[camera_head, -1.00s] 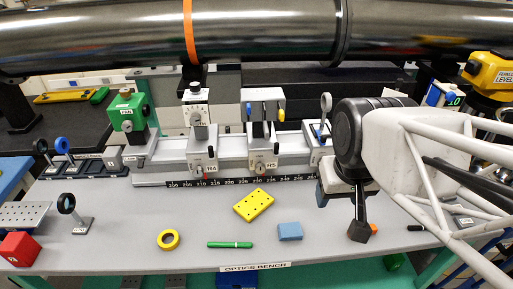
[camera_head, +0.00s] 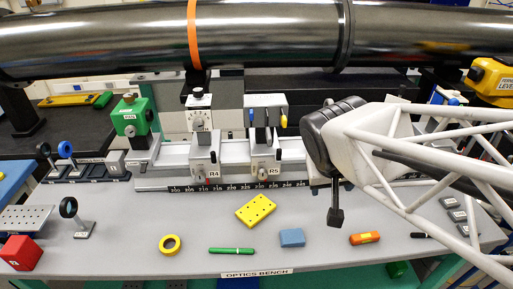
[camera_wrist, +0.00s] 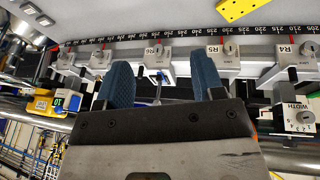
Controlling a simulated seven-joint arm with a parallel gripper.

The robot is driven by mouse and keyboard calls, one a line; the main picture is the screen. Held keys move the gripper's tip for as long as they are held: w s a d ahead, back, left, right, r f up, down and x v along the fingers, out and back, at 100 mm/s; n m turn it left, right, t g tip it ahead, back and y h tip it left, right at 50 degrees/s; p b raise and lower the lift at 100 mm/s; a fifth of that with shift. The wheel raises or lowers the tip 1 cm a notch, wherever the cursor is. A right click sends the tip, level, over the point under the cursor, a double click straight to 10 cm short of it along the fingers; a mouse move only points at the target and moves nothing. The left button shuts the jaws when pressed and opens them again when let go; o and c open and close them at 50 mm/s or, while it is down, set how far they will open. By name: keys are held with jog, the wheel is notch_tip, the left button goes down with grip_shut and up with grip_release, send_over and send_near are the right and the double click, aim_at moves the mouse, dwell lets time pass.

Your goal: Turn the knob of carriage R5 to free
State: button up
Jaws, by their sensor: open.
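Carriage R5 (camera_head: 266,160) sits on the rail, right of carriage R4 (camera_head: 207,163), with an upright holder bearing a blue and a yellow piece above it. In the wrist view, which looks upside down, the R5 label (camera_wrist: 214,49) has its small round grey knob (camera_wrist: 231,49) beside it. The knob's setting is too small to read. My gripper (camera_head: 335,215) hangs to the right of R5, in front of the rail and apart from it. In the wrist view its two blue fingers (camera_wrist: 160,62) are spread and empty, with carriage R6 (camera_wrist: 158,56) beyond the gap.
A dark cylinder (camera_head: 170,35) spans above the rail. A yellow plate (camera_head: 256,210), blue block (camera_head: 292,238), green pen (camera_head: 231,251), yellow tape roll (camera_head: 170,244) and orange object (camera_head: 365,238) lie on the bench. Bare grey bench lies between the rail and these items.

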jog(key=w+a+f+t+h, duration=0.1)
jog(key=w+a+f+t, duration=0.35)
jog(key=w, duration=0.65)
jog(key=n+t, duration=0.1)
jog(key=n, duration=0.1)
send_near(262, 174)
jog(key=shift+w+d+f+y, duration=0.15)
jog(key=shift+w+d+f, duration=0.05)
jog(key=shift+w+f, duration=0.25)
jog(key=shift+w+d+f+y, duration=0.2)
jog(key=shift+w+f, duration=0.1)
jog(key=shift+w, duration=0.15)
jog(key=shift+w+f, duration=0.1)
jog(key=shift+x, duration=3.75)
jog(key=shift+d, duration=0.15)
jog(key=shift+c, duration=0.2)
jog(key=c, duration=0.9)
